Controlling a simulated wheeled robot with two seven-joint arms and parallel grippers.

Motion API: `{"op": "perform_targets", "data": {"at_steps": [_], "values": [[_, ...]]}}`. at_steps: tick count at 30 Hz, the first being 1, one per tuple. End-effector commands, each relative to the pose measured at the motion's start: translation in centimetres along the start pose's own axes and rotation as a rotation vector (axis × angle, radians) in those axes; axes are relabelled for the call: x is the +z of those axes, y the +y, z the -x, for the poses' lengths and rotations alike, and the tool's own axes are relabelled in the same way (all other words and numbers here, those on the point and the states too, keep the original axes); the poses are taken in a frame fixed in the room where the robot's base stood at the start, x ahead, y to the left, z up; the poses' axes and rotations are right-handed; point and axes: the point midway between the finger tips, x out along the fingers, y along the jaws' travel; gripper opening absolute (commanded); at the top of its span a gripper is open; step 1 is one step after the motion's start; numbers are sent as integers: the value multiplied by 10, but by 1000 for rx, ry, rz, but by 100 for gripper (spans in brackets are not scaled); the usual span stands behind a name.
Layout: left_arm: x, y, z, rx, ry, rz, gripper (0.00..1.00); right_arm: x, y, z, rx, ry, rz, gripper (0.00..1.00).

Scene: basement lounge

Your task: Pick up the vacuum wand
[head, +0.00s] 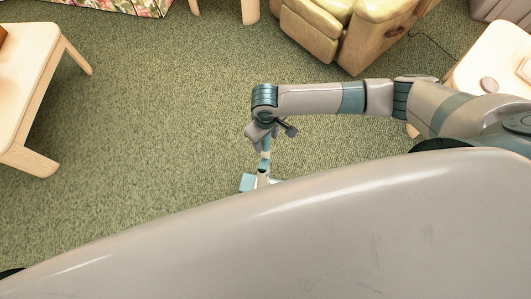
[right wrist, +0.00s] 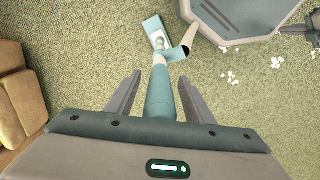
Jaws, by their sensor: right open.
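The vacuum wand (head: 263,168) stands on the carpet just in front of my body in the head view, teal and white, its lower end partly hidden by my body. In the right wrist view its teal tube (right wrist: 160,92) runs from between my fingers to a flat teal and white floor head (right wrist: 157,34). My right gripper (head: 265,137) is at the upper part of the wand. In the right wrist view my right gripper (right wrist: 160,86) is open, with one finger on each side of the tube and gaps visible. The wand's top end is hidden behind the gripper body.
White scraps (right wrist: 277,62) lie on the carpet near my base. A tan armchair (head: 350,30) stands at the back, a pale wooden table (head: 25,85) at left and another light table (head: 490,60) at right. The carpet between them is clear.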

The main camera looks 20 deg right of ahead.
Motion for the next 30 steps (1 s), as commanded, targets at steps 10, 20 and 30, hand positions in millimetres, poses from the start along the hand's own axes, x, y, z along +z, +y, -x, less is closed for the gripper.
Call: {"op": "perform_targets", "data": {"at_steps": [10, 20, 30], "values": [[0, 0, 0, 0, 0, 0, 0, -1, 0, 2, 0, 3, 0, 0], [0, 0, 0, 0, 0, 1, 0, -2, 0, 4, -1, 3, 0, 0], [1, 0, -5, 0, 0, 1, 0, -2, 0, 27, -2, 4, 0, 0]]}}
